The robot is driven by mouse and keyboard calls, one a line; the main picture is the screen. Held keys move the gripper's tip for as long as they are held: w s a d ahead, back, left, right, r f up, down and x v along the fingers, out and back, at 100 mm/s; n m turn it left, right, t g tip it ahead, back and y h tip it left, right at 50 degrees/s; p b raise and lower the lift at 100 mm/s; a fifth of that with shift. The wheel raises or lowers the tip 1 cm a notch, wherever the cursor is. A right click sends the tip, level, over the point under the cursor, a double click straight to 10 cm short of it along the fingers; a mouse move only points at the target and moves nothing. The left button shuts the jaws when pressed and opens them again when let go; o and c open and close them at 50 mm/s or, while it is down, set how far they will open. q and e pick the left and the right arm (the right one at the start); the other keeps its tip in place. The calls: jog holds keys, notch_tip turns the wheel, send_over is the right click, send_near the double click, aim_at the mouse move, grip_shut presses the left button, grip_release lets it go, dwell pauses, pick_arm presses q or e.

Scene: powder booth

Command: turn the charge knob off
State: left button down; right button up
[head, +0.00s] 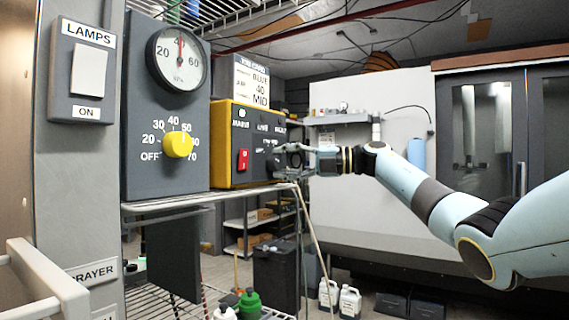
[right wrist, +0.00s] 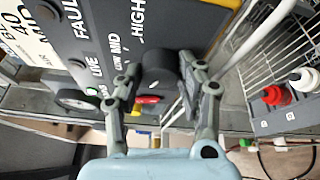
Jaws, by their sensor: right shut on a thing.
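The yellow control unit (head: 222,140) with a dark front panel stands at the centre-left of the head view. A black round knob (right wrist: 158,62) is on its panel in the right wrist view, beside the labels LOW, MID and HIGH. My right gripper (head: 283,160) reaches the panel's right part from the right. In the right wrist view its fingers (right wrist: 160,78) are on either side of the knob, shut on it. Which label the knob points to I cannot tell. In the head view the gripper largely hides the knob. My left gripper is not in view.
A dark regulator box with a yellow knob (head: 178,145) and a gauge (head: 179,58) stands left of the unit. A red rocker switch (head: 243,159) is on the unit's panel. A card (head: 252,82) reading BLUE 40 MID stands above. A wire shelf (right wrist: 280,65) is beside the unit.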

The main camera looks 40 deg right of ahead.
jog(key=shift+f, duration=0.15)
jog(key=o, duration=1.1)
jog(key=shift+o, duration=0.2)
jog(key=v, duration=1.2)
